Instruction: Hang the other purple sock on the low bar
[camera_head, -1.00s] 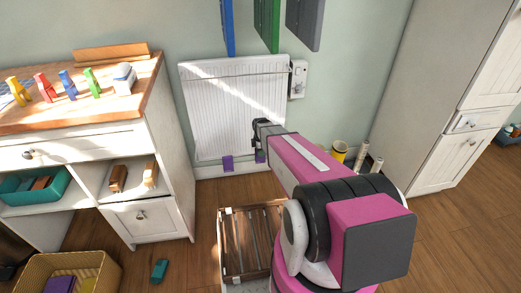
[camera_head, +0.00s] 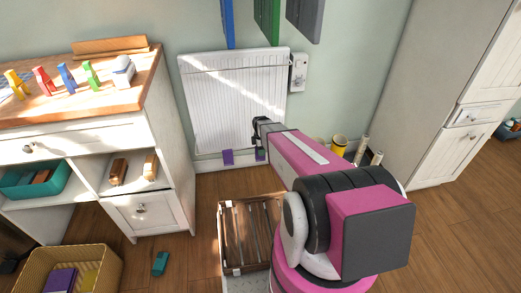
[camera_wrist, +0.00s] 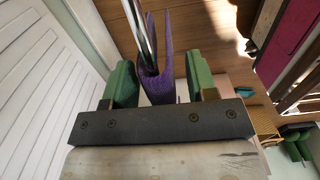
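In the wrist view a purple sock (camera_wrist: 159,72) is draped over a thin metal bar (camera_wrist: 147,35), its two sides hanging apart. My gripper (camera_wrist: 160,82) is open, with one green-padded finger on each side of the sock and a visible gap to each. In the head view one purple sock (camera_head: 228,157) hangs at the foot of the white radiator (camera_head: 225,105). A second purple patch (camera_head: 260,155) shows just right of it, below my gripper (camera_head: 258,127), partly hidden by my arm. The low bar is too small to make out in the head view.
A slatted wooden crate (camera_head: 232,243) stands on the floor in front of the radiator. A yellow basket (camera_head: 100,270) and a small teal block (camera_head: 160,263) are at lower left. Blue, green and grey panels hang above. A yellow tin (camera_head: 339,147) stands right of my arm.

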